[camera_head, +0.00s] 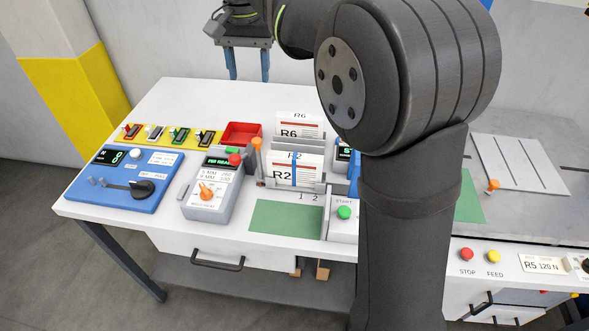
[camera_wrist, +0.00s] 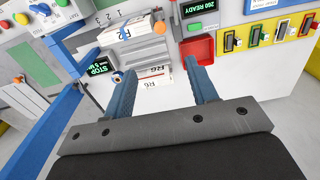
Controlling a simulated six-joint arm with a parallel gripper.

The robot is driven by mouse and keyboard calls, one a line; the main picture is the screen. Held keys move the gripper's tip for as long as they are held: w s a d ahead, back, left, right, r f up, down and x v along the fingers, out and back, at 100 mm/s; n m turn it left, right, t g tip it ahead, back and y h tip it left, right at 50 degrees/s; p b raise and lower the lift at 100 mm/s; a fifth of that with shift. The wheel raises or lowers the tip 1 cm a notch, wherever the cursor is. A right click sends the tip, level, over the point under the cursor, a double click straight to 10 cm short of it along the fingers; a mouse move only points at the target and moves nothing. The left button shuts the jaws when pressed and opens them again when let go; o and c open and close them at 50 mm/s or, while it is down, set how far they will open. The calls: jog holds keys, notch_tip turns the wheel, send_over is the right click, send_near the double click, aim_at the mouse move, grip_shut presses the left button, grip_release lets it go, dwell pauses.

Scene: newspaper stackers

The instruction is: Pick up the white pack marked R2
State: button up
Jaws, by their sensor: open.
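The white pack marked R2 (camera_head: 282,174) stands upright in a grey holder near the middle of the table, with a blue band around it. It also shows in the wrist view (camera_wrist: 127,33), beyond my fingers at the upper left. My gripper (camera_head: 249,79) is open and empty, with two blue fingers pointing down. It hangs above the back of the table, behind and left of the R2 pack, and touches nothing. In the wrist view my gripper (camera_wrist: 162,72) spreads its fingers around empty space, the R6 pack lying partly behind them.
A second white pack marked R6 (camera_head: 290,133) stands behind R2. An orange-topped post (camera_head: 257,146) rises beside R2's left end. A red tray (camera_head: 241,134), a grey dial box (camera_head: 211,192) and a blue panel (camera_head: 122,180) are left. A green mat (camera_head: 286,221) lies bare in front.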

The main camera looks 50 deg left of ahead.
jog(key=n, duration=1.8)
send_over(295, 164)
jog(key=w+a, duration=0.2)
notch_tip(295, 164, down, 10)
jog(key=f, duration=1.2)
jog(key=shift+s+d+f, duration=0.15)
jog(key=shift+s+f, duration=0.05)
jog(key=shift+s, duration=0.05)
jog(key=shift+s+d+f, duration=0.1)
jog(key=shift+s+f, duration=0.05)
jog(key=shift+f, duration=1.2)
jog(key=shift+s+d+f, duration=0.1)
jog(key=shift+s+f, duration=0.05)
jog(key=shift+f, duration=1.15)
grip_shut()
